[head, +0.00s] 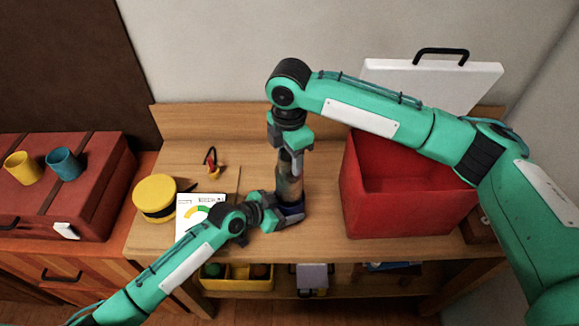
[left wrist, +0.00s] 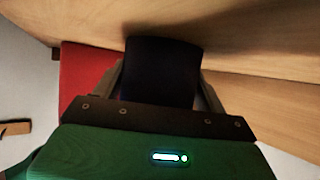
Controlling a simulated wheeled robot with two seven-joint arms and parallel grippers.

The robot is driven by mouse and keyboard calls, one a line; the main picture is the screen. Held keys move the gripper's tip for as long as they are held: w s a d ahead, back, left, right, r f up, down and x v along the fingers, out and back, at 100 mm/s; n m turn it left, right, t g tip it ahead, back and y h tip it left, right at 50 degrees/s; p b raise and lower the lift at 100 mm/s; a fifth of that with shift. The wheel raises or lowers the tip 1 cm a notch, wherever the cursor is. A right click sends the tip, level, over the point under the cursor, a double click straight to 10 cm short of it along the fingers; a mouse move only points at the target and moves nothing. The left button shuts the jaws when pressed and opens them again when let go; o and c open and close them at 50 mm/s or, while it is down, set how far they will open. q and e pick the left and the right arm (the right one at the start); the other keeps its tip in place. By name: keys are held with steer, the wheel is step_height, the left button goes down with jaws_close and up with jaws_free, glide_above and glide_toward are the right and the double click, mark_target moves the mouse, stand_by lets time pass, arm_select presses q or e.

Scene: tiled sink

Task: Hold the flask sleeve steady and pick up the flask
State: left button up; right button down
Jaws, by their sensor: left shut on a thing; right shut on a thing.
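The flask (head: 288,184), a greyish-brown cylinder, stands upright near the front of the wooden table. The dark blue flask sleeve (head: 292,213) is at its lower end; I cannot tell how much of the flask is inside it. My right gripper (head: 290,158) comes from above and is shut on the upper part of the flask, hiding its top. My left gripper (head: 277,212) reaches in from the left and is shut on the sleeve. In the left wrist view the dark sleeve (left wrist: 162,70) sits between the two fingers.
A red open box (head: 370,205) with a white lid (head: 430,82) stands to the right. A yellow round case (head: 155,197), a white chart card (head: 190,205) and a small red-yellow item (head: 214,170) lie to the left. A yellow bin (head: 240,283) is on the shelf below.

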step_height(320, 180, up, 7)
steer(key=shift+f, duration=0.2)
arm_select(q)
steer(key=o, duration=0.8)
steer(key=shift+o, duration=0.2)
steer(key=shift+s+a, duration=0.1)
steer(key=v, duration=1.1)
steer(key=shift+s+a+r, duration=0.2)
steer(key=shift+a, duration=0.05)
steer(key=shift+s, duration=0.1)
arm_select(e)
steer(key=shift+s, duration=0.1)
